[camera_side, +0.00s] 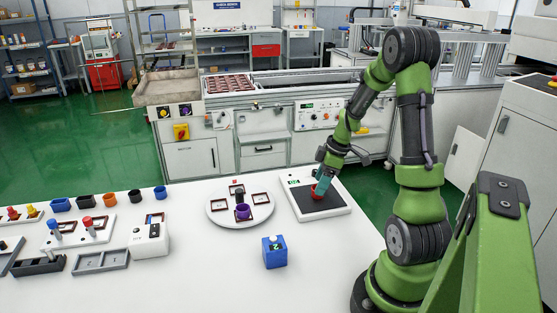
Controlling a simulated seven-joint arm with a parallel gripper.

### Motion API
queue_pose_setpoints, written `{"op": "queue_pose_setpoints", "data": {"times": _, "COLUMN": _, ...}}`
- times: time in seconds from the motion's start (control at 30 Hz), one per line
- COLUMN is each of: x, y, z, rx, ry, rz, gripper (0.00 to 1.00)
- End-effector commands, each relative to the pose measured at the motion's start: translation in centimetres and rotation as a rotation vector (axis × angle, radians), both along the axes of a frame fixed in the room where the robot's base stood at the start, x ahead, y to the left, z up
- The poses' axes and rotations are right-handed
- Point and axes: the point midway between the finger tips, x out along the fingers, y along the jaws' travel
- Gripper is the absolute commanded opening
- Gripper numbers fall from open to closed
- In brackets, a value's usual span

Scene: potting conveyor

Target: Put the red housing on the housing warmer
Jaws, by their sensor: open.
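The housing warmer (327,212) is a flat white unit with a dark top plate and a small green display at its back left corner. It lies at the right of the white table. The red housing (315,190) is small and partly hidden by my gripper. It appears to be on the warmer's dark plate, toward the back. My gripper (320,190) is open, with its fingers low over the plate right at the red housing. I cannot tell from this view whether the fingers touch it.
A round white turntable (215,212) with several framed pads and a purple housing (243,211) stands left of the warmer. A blue box (274,252) stands in front. Housings, trays and a white device (150,243) fill the left.

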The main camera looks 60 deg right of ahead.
Motion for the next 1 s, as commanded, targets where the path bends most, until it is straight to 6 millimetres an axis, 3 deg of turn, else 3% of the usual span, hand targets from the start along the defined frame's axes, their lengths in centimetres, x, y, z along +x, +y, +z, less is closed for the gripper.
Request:
{"op": "queue_pose_setpoints", "data": {"times": 0.3, "x": -1.9, "y": -0.9, "z": 6.7, "rx": -0.005, "ry": -0.003, "rz": -0.003, "gripper": 0.66}}
{"op": "queue_pose_setpoints", "data": {"times": 0.63, "x": -2.4, "y": -0.4, "z": 10.2, "rx": -0.003, "ry": -0.002, "rz": -0.012, "gripper": 0.66}}
{"op": "queue_pose_setpoints", "data": {"times": 0.77, "x": -0.7, "y": 3.5, "z": 12.2, "rx": -0.004, "ry": -0.018, "rz": -0.080, "gripper": 0.66}}
{"op": "queue_pose_setpoints", "data": {"times": 0.9, "x": 0.9, "y": 11.1, "z": 15.1, "rx": 0.019, "ry": -0.066, "rz": -0.222, "gripper": 0.66}}
{"op": "queue_pose_setpoints", "data": {"times": 1.0, "x": 0.8, "y": 16.6, "z": 16.7, "rx": 0.067, "ry": -0.115, "rz": -0.339, "gripper": 0.66}}
